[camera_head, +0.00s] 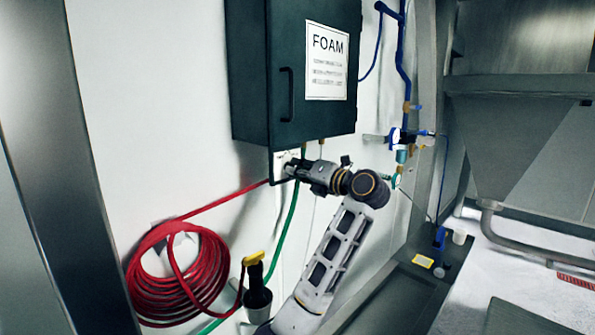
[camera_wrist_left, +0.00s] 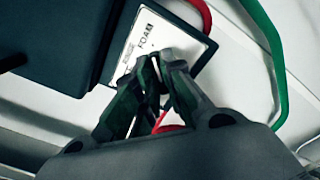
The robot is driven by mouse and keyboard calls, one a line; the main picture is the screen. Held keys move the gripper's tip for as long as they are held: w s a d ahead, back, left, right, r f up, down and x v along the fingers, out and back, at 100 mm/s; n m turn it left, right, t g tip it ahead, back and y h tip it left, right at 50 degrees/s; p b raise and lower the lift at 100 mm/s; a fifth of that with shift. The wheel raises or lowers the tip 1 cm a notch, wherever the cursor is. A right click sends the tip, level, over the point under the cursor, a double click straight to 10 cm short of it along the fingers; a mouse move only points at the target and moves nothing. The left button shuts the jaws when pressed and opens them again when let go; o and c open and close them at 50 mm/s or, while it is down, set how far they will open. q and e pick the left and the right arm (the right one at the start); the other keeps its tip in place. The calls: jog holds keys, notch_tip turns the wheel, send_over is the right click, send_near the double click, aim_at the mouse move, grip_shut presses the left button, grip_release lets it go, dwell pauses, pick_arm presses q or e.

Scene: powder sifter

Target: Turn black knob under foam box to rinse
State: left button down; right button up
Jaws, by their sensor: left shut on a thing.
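The dark foam box (camera_head: 262,95) hangs on the white wall with a FOAM sign on its door. Below it is a small white labelled plate (camera_head: 281,158), which also shows in the left wrist view (camera_wrist_left: 140,40). My left gripper (camera_head: 293,169) reaches in from the right of the plate, just under the box. In the wrist view its fingers (camera_wrist_left: 164,62) come together at the plate's lower edge. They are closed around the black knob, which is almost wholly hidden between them. My right gripper is in neither view.
A red hose (camera_head: 137,277) is coiled on the wall at lower left. A green hose (camera_head: 289,222) runs down beside my left arm. A black sprayer with a yellow top (camera_head: 254,258) stands below. Blue pipes and valves (camera_head: 398,137) are to the right, before a metal hopper (camera_head: 520,140).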

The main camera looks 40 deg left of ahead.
pick_arm(q)
jog(key=n+b, duration=0.8)
jog(key=b, duration=0.2)
jog(key=shift+n+b, duration=0.35)
jog(key=shift+n, duration=0.05)
jog(key=c, duration=1.5)
grip_release()
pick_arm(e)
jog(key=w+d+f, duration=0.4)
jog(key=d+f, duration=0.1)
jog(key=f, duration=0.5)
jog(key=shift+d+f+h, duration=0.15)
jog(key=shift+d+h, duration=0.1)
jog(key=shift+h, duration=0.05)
